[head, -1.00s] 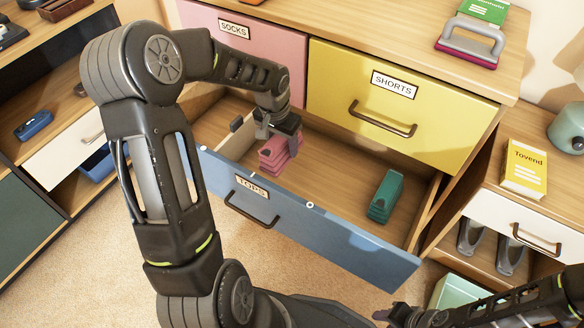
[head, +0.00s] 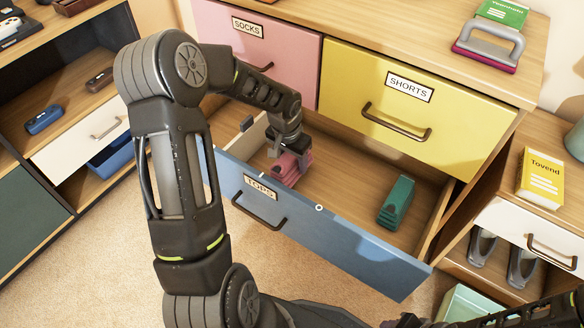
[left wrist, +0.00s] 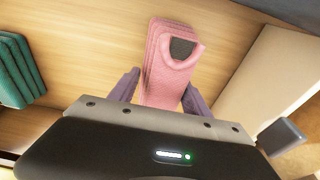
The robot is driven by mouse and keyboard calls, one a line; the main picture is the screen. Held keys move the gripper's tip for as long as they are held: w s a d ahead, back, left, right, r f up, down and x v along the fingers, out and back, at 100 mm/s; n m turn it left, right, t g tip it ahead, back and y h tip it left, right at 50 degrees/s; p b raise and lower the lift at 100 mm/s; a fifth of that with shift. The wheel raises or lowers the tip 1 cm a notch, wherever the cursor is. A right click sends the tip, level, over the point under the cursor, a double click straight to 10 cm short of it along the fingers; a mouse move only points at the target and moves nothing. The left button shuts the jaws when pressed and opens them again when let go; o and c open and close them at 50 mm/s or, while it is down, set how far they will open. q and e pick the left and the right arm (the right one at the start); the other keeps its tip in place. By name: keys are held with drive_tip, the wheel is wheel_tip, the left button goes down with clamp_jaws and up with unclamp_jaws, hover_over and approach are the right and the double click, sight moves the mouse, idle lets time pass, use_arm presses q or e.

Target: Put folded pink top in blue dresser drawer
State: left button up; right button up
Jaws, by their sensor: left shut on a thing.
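The folded pink top (head: 291,168) is inside the open blue drawer labelled TOPS (head: 232,178), toward its left end. In the left wrist view the pink top (left wrist: 172,50) shows its stacked folds and a dark grey patch, over the wooden drawer floor. My left gripper (head: 286,150) reaches down into the drawer and is shut on the pink top. In the left wrist view its fingers (left wrist: 160,92) lie on both sides of it. I cannot tell whether the top touches the drawer floor. My right gripper (head: 405,322) is only partly seen at the bottom edge.
A folded green garment (head: 396,202) lies in the drawer's right part. The pink SOCKS drawer (head: 228,32) and yellow SHORTS drawer (head: 450,110) above are shut. The drawer floor between the two garments is clear. A side unit with a yellow book (head: 541,178) stands at right.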

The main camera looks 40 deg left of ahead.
use_arm(q)
drive_tip(key=shift+f+b, duration=0.45)
drive_tip(key=shift+f, duration=1.2)
drive_tip(key=shift+f, duration=0.15)
drive_tip(key=o, duration=1.5)
drive_tip(key=shift+r, duration=0.5)
drive_tip(key=r+p, duration=0.1)
drive_tip(key=r, duration=0.2)
drive_tip(key=s+r+p, duration=0.1)
drive_tip(key=r, duration=0.3)
drive_tip(key=s+r+p, duration=0.1)
drive_tip(key=r, duration=0.3)
drive_tip(key=shift+r+p, duration=0.1)
drive_tip(key=shift+p, duration=0.3)
drive_tip(key=shift+w, duration=0.1)
